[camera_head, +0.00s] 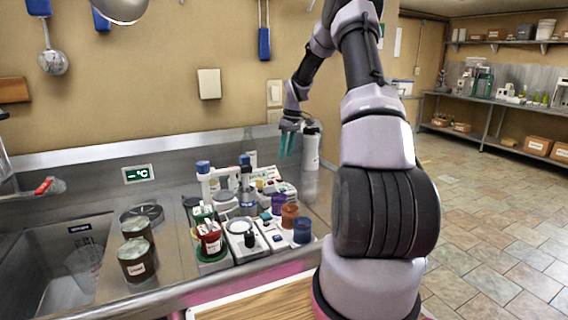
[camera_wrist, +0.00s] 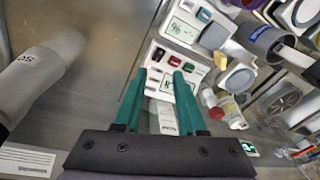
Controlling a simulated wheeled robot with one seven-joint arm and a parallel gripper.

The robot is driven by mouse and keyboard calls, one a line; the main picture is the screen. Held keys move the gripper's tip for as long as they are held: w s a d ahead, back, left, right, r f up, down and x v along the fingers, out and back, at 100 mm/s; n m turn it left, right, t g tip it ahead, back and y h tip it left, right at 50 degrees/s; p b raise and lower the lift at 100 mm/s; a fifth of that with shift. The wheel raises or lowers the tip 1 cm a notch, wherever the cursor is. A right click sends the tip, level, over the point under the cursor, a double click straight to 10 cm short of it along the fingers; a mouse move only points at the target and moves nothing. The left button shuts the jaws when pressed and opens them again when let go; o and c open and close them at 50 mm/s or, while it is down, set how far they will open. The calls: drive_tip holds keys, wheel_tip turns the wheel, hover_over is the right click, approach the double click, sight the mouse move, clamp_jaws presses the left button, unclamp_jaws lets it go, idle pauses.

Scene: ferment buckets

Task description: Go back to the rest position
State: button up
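My gripper (camera_head: 288,145) is raised above the back right of the steel counter (camera_head: 172,212), beside a white bottle (camera_head: 311,152). Its two teal fingers point down. In the wrist view the fingers stand apart (camera_wrist: 159,74) with nothing held between them. Beyond them, on the counter, is a white device with a display and coloured buttons (camera_wrist: 172,78). The bottle also shows in the wrist view (camera_wrist: 42,80), to the left of the fingers. My arm reaches up and back from the lower right in the head view.
Several small devices and cups crowd the counter's middle, including an orange cup (camera_head: 289,217) and a blue cup (camera_head: 302,232). Jars (camera_head: 138,264) stand near the sink (camera_head: 60,262) at left. Utensils hang on the wall. Open tiled floor (camera_head: 490,225) lies to the right.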

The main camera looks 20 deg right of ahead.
drive_tip(key=shift+d+r, duration=0.1)
drive_tip(key=shift+r, duration=0.4)
drive_tip(key=s+a+r+m+t, duration=0.1)
drive_tip(key=s+a+r, duration=0.2)
drive_tip(key=s+r, duration=0.3)
drive_tip(key=s+a+r+m+t+h, duration=0.1)
drive_tip(key=s+a+r, duration=0.25)
drive_tip(key=r, duration=0.35)
drive_tip(key=s+a+r+m, duration=0.1)
drive_tip(key=s+a+r, duration=0.3)
drive_tip(key=r, duration=0.3)
drive_tip(key=s+a+r+m+t, duration=0.2)
drive_tip(key=s+a+m, duration=0.1)
drive_tip(key=s, duration=0.8)
drive_tip(key=s+a+r+m+t+y, duration=0.1)
drive_tip(key=s+a+r+m+t, duration=0.1)
drive_tip(key=s, duration=1)
drive_tip(key=shift+s+a+r+m, duration=0.3)
drive_tip(key=shift+a+r+m, duration=0.1)
drive_tip(key=shift+a+r, duration=0.15)
